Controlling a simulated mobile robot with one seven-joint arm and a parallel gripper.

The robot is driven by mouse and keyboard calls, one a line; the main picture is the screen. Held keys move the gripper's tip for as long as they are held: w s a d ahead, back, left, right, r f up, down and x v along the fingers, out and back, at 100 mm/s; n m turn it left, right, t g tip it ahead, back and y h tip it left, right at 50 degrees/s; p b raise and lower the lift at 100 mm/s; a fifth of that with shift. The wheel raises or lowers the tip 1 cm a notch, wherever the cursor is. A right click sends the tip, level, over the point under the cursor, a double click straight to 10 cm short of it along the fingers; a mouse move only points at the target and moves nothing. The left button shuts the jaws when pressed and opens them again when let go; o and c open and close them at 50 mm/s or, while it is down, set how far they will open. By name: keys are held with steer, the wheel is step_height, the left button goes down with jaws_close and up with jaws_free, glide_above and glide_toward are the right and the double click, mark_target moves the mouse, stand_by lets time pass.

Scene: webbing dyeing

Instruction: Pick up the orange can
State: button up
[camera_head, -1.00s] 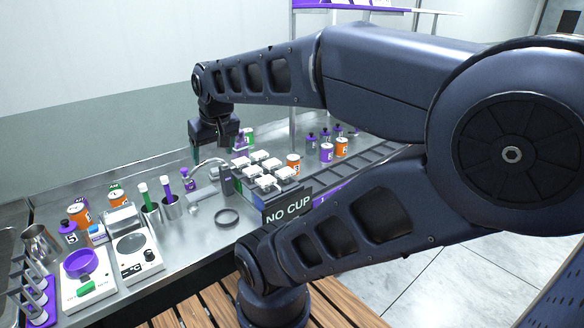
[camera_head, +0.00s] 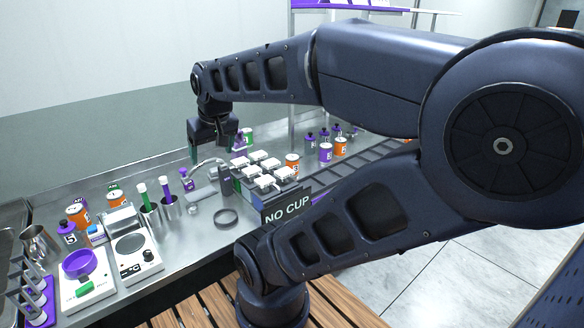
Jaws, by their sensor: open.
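Several orange cans stand on the steel counter, and I cannot tell which one the task means. Two orange cans are at the left, one by the purple bottle (camera_head: 67,232) and one further back with a green label (camera_head: 116,201). Another orange can (camera_head: 292,162) stands behind the white-topped blocks, and one more orange can (camera_head: 340,146) stands further right beside a purple can (camera_head: 325,152). My gripper (camera_head: 212,152) hangs fingers down over the back of the counter, open and apart from these cans. Its fingertips are small and partly dark in view.
Bare steel (camera_head: 190,240) lies in front of the ring.

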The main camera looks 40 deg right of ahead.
steer(key=w+d+f+m, duration=0.1)
steer(key=w+d+m, duration=0.1)
steer(key=w+d, duration=0.55)
steer(key=m+g+h, duration=0.1)
steer(key=m+h, duration=0.2)
steer(key=m, duration=0.4)
glide_toward(294, 158)
step_height(294, 158, down, 2)
steer(key=w, duration=0.1)
steer(key=x, duration=0.5)
steer(key=shift+d+r, duration=0.1)
steer(key=shift+d, duration=0.2)
steer(key=shift+w+x, duration=0.2)
steer(key=shift+x, duration=2.9)
steer(key=shift+a, duration=0.2)
